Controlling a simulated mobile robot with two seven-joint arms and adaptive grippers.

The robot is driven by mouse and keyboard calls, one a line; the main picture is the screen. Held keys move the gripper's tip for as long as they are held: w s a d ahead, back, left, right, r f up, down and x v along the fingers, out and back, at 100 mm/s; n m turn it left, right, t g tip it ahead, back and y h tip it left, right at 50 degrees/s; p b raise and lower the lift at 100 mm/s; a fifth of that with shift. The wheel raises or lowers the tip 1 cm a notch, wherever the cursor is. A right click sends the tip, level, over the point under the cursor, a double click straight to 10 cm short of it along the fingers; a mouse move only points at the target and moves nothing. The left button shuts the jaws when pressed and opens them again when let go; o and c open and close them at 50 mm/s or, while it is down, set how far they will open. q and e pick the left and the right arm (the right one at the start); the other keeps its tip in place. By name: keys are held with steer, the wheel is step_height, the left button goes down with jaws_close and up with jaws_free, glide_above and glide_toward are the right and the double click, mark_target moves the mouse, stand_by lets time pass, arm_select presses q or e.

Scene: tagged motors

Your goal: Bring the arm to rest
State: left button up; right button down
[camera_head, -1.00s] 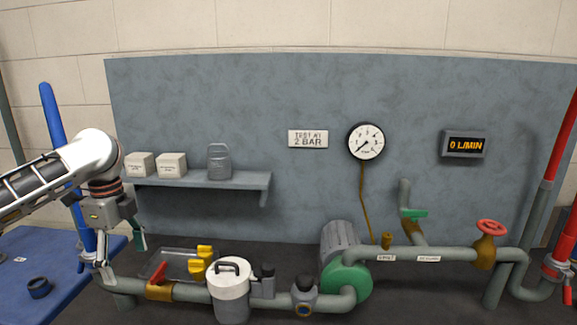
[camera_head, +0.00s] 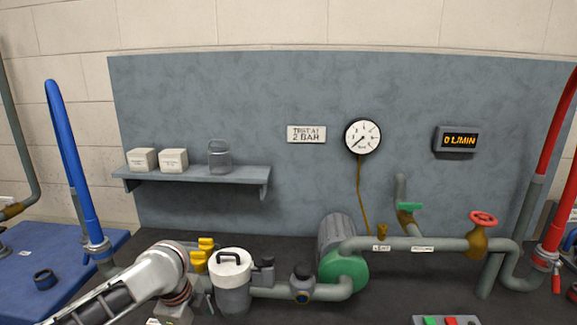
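My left arm comes in from the lower left, with its white and dark links low over the bench. The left gripper's grey body (camera_head: 175,311) shows at the bottom edge, but its fingertips are cut off or hidden, so its opening cannot be seen. The arm covers the pipe's left end and most of the clear tray with yellow parts (camera_head: 203,250). The white-lidded strainer pot (camera_head: 232,272) stands just right of the wrist. My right gripper is not in view.
A green pump (camera_head: 345,270) and pipework with a red handwheel (camera_head: 484,219) fill the right. A shelf (camera_head: 200,180) holds two white boxes and a jar. A blue mat (camera_head: 40,270) with a dark ring (camera_head: 45,279) lies left. A button box (camera_head: 445,320) shows at the bottom.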

arm_select(q)
steer(key=s+d+f+n+t+h, duration=0.1)
steer(key=s+d+f+n+t, duration=0.25)
steer(key=s+d+f, duration=0.35)
steer(key=s+a+r+n+t+y, duration=0.1)
steer(key=s+a+n+y, duration=0.25)
steer(key=s+a, duration=0.6)
steer(key=s+a+r+n+y, duration=0.1)
steer(key=s+a+n+y, duration=0.35)
steer(key=a, duration=0.75)
steer(key=s+d+f+n+t+h, duration=0.1)
steer(key=d+f+n+t+h, duration=0.2)
steer(key=d+f+h, duration=0.5)
steer(key=d+f+n, duration=0.1)
steer(key=d+f, duration=0.4)
steer(key=f, duration=0.3)
steer(key=shift+s+d+f, duration=0.2)
steer(key=shift+d+f, duration=0.1)
steer(key=shift+d, duration=0.05)
steer(key=shift+t, duration=0.25)
